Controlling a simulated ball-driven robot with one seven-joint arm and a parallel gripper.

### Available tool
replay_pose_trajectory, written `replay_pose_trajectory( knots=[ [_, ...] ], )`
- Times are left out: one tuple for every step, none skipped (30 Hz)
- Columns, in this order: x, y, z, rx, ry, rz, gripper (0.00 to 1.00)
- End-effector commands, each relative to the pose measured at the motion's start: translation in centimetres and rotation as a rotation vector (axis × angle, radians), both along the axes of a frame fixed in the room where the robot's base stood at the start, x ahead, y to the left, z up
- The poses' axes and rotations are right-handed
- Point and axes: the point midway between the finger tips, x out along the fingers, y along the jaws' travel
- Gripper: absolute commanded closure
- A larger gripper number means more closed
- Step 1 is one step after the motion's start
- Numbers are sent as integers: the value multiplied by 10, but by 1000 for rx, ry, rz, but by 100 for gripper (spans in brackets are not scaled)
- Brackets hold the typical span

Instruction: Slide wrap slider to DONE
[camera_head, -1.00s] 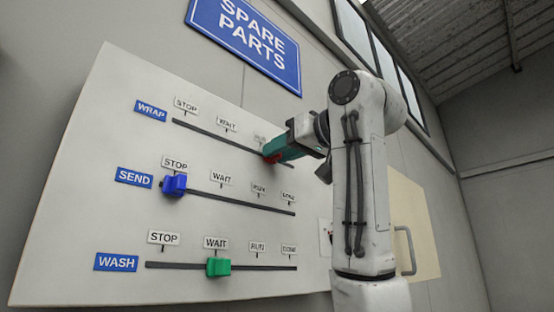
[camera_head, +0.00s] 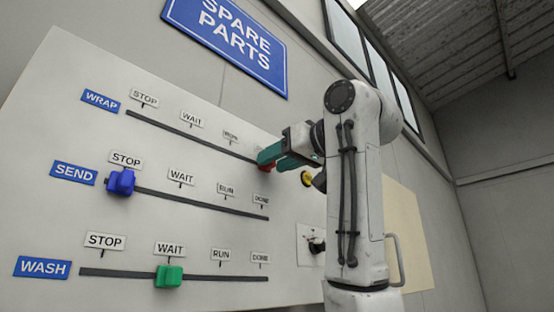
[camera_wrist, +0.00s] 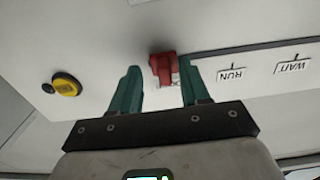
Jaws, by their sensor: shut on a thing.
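The wrap slider is a red knob on the top track (camera_head: 190,135) of the white panel, beside the blue WRAP label (camera_head: 101,100). Its red edge (camera_head: 265,168) shows under my gripper (camera_head: 268,157), at the track's right end, past the RUN label (camera_head: 231,135). The DONE label of this row is hidden in the head view. In the wrist view the red knob (camera_wrist: 162,68) sits between the teal fingers of my gripper (camera_wrist: 159,78), with a label partly hidden behind it. My gripper is shut on the knob.
Below are the SEND track with a blue slider (camera_head: 121,182) at STOP and the WASH track with a green slider (camera_head: 169,276) at WAIT. A yellow button (camera_head: 307,179) is right of the gripper. A switch plate (camera_head: 311,245) is lower right.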

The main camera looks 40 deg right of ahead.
Motion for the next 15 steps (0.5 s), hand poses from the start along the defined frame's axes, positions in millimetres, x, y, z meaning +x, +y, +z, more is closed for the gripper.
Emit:
replay_pose_trajectory(
  knots=[
    [0,-2,0,2,-1,-4,60],
    [0,-2,0,2,-1,-4,60],
    [0,-2,0,2,-1,-4,60],
    [0,-2,0,2,-1,-4,60],
    [0,-1,0,2,-1,-3,60],
    [0,-1,0,2,-1,-3,60],
    [0,-1,0,2,-1,-3,60],
    [0,-1,0,2,-1,-3,60],
    [-1,-1,0,2,-1,-3,60],
    [-1,-1,0,2,-1,-3,60],
    [-2,-1,0,2,-1,-3,60],
    [-5,-1,-1,2,-2,-3,60],
    [-7,-1,-1,2,-2,-3,60],
    [-10,-1,-1,2,-3,-2,60],
    [-15,-1,-2,2,-4,-2,60]
  ],
)
